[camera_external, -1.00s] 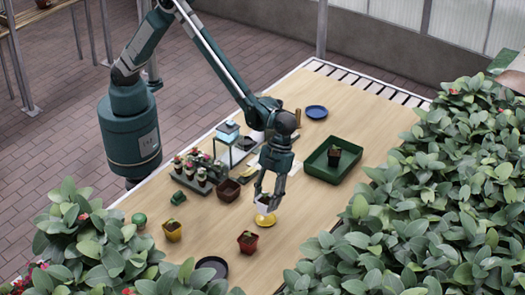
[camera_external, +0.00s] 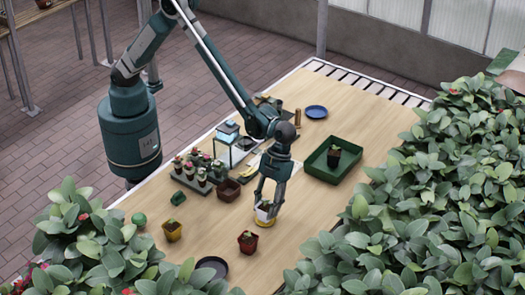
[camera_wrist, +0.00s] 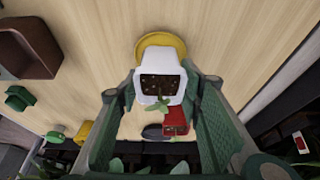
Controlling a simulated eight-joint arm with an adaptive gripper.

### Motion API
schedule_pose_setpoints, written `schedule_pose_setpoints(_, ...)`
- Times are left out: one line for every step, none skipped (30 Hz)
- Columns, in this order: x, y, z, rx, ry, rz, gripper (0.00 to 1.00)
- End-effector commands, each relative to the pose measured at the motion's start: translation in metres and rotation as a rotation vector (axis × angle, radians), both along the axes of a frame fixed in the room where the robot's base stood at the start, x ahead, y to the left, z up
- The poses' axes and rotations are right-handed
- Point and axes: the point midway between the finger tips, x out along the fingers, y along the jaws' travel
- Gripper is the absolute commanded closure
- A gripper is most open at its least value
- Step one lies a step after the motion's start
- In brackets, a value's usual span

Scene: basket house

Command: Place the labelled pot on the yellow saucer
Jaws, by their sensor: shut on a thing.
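The white pot (camera_external: 263,210), with dark soil and a small green plant, is between the fingers of my gripper (camera_external: 268,203). My gripper is shut on it. In the wrist view the pot (camera_wrist: 160,65) sits between the two green fingers (camera_wrist: 160,95); no label can be made out. The yellow saucer (camera_external: 265,222) is directly beneath the pot in the external view. In the wrist view its rim (camera_wrist: 160,40) shows past the pot's top edge, and the rest is hidden. I cannot tell whether the pot touches the saucer.
A red pot (camera_external: 247,242) and a dark saucer (camera_external: 213,266) stand in front. A yellow pot (camera_external: 172,231) and a brown pot (camera_external: 228,190) are to the left. A green tray (camera_external: 320,165) holding a dark pot is behind right. The table right of the saucer is clear.

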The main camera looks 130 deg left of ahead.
Motion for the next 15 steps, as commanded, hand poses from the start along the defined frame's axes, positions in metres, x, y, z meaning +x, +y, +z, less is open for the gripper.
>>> schedule_pose_setpoints(0.0,-0.0001,0.0004,0.0,0.0,0.0,0.83)
schedule_pose_setpoints(0.0,-0.0001,0.0001,0.0,0.0,0.0,0.83)
schedule_pose_setpoints(0.0,-0.0001,-0.0005,0.0,0.0,0.0,0.83)
schedule_pose_setpoints(0.0,-0.0001,-0.0012,0.0,0.0,0.0,0.83)
schedule_pose_setpoints(0.0,-0.0001,-0.002,0.0,0.0,0.0,0.83)
schedule_pose_setpoints(0.0001,0.0,-0.0029,0.0,0.0,0.0,0.83)
schedule_pose_setpoints(0.0001,-0.0001,-0.0035,0.0,0.0,0.0,0.83)
schedule_pose_setpoints(0.0001,0.0,-0.0031,0.0,0.0,0.0,0.6)
schedule_pose_setpoints(0.0001,0.0,-0.0028,0.0,0.0,0.0,0.55)
schedule_pose_setpoints(0.0001,0.0,-0.0028,0.0,0.0,0.0,0.51)
schedule_pose_setpoints(0.0001,0.0,-0.0027,0.0,0.0,0.0,0.49)
schedule_pose_setpoints(0.0001,0.0,-0.0027,0.0,0.0,0.0,0.49)
schedule_pose_setpoints(0.0,0.0,-0.0027,0.0,0.0,0.0,0.49)
schedule_pose_setpoints(0.0,0.0,-0.0027,0.0,0.0,0.0,0.49)
schedule_pose_setpoints(0.0,0.0,-0.0027,0.0,0.0,0.0,0.49)
